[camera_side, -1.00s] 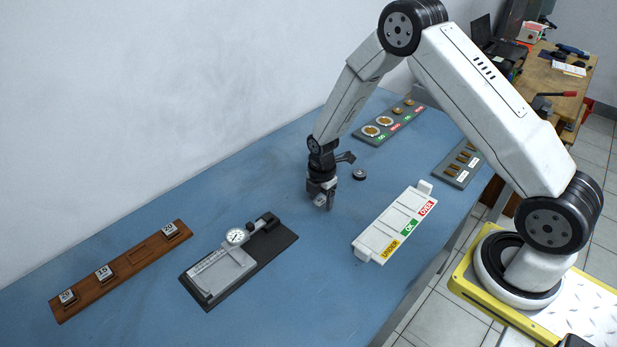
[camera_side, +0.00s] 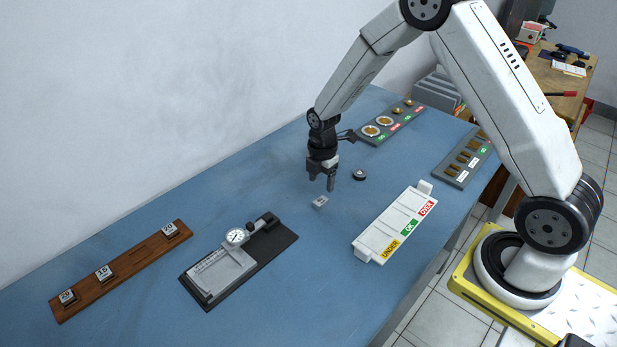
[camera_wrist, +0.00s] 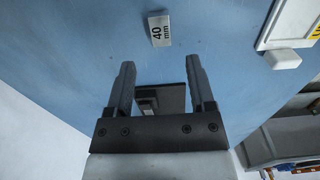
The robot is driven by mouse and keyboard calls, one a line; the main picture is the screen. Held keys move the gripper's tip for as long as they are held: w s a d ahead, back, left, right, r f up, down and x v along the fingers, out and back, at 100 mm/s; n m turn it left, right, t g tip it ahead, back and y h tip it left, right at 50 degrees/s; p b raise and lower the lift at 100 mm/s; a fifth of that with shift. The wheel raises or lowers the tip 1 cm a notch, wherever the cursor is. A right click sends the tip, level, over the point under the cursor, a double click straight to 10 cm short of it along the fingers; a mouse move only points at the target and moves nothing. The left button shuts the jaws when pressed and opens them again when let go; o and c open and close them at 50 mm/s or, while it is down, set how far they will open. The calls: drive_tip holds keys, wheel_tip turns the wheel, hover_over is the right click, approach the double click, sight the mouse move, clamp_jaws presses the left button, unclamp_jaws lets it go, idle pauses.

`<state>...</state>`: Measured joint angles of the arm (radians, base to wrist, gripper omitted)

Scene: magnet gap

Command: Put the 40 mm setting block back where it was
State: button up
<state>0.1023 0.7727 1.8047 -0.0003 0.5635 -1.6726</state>
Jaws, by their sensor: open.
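The 40 mm setting block (camera_side: 320,202) is a small pale block lying on the blue bench, apart from everything else. In the wrist view the block (camera_wrist: 160,30) shows its "40 mm" label, beyond my fingertips. My gripper (camera_side: 321,186) is open and empty, just above and behind the block. It also shows in the wrist view (camera_wrist: 162,75) with its fingers spread. The brown wooden rack (camera_side: 125,268) at the left holds three labelled blocks, and an empty recess (camera_side: 140,254) lies between the block marked 15 and the far end block.
A dial gauge (camera_side: 235,237) on a dark base stands between rack and block. A white UNDER/OK/OVER tray (camera_side: 395,225) is on the right. A small dark round item (camera_side: 359,174) lies beside my gripper. Grey trays (camera_side: 392,122) (camera_side: 461,158) stand farther back. Bench between is clear.

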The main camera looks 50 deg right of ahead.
sight(322, 203)
drive_tip(key=shift+r, duration=2.9)
drive_tip(key=s+a+r+m+t, duration=0.1)
drive_tip(key=s+a+r+m, duration=0.1)
drive_tip(key=s+m, duration=0.6)
drive_tip(key=s+a+r+m+t, duration=0.1)
drive_tip(key=s+r+m, duration=0.3)
drive_tip(key=s+m, duration=0.4)
drive_tip(key=shift+s+a+m+t, duration=0.3)
drive_tip(key=shift+a+m, duration=0.5)
drive_tip(key=shift+m, duration=0.2)
